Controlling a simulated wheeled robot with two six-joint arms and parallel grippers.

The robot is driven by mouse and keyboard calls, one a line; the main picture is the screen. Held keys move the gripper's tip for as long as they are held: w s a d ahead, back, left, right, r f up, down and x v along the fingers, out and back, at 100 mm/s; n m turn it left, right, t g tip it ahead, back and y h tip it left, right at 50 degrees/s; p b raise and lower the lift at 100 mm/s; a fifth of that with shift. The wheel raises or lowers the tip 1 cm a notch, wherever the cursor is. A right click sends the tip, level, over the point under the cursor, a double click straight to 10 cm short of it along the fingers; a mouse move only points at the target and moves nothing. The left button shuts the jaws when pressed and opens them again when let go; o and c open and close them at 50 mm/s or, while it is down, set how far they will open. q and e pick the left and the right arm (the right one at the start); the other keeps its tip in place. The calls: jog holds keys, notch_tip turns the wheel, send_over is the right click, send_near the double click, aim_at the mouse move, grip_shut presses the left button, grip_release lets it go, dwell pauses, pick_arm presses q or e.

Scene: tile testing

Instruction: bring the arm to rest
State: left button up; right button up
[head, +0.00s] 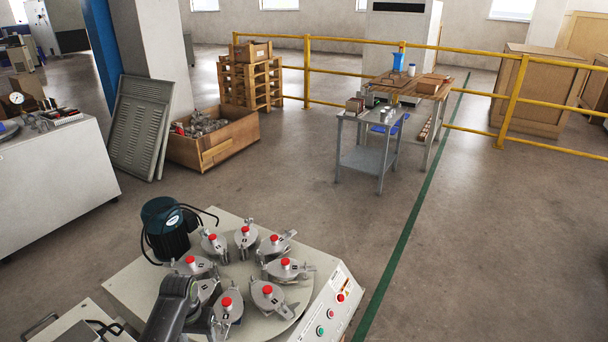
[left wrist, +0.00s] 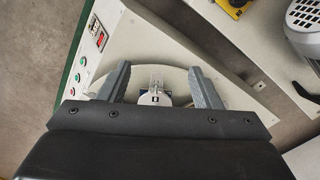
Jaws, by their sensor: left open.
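My left arm (head: 172,305) comes in low at the front, over the near side of the testing machine (head: 135,285). In the left wrist view my left gripper (left wrist: 160,76) is open, its two grey fingers apart. Between and below the fingers a metal clamp piece (left wrist: 155,84) on the round plate shows; I see no contact with it. In the head view the gripper's fingertips are hard to make out behind the arm. My right gripper is in neither view.
The machine's turntable carries several metal holders with red knobs (head: 267,289) close around my arm. A dark green motor (head: 166,228) stands at its back left, a button panel (head: 330,312) at its right. A steel table (head: 361,160) stands farther back. Open floor (head: 480,250) lies to the right.

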pick_arm(q)
jog(key=s+a+t, duration=0.2)
jog(key=s, duration=1.5)
jog(key=s+a+r+t+y, duration=0.1)
jog(key=s+r, duration=0.4)
jog(key=s, duration=0.2)
jog(key=s+r+t+y, duration=0.1)
jog(key=s+r, duration=0.3)
jog(key=s, duration=0.3)
notch_tip(320, 180, down, 21)
jog(key=a+g+p, duration=0.2)
jog(key=p, duration=0.2)
jog(key=s+d+f+g+h+p, duration=0.1)
jog(key=s+f+p, duration=0.2)
jog(key=s+f, duration=0.9)
jog(key=s, duration=0.3)
jog(key=shift+s+d+f+n, duration=0.15)
jog(key=shift+d+f+n, duration=0.15)
jog(key=shift+f+n, duration=0.1)
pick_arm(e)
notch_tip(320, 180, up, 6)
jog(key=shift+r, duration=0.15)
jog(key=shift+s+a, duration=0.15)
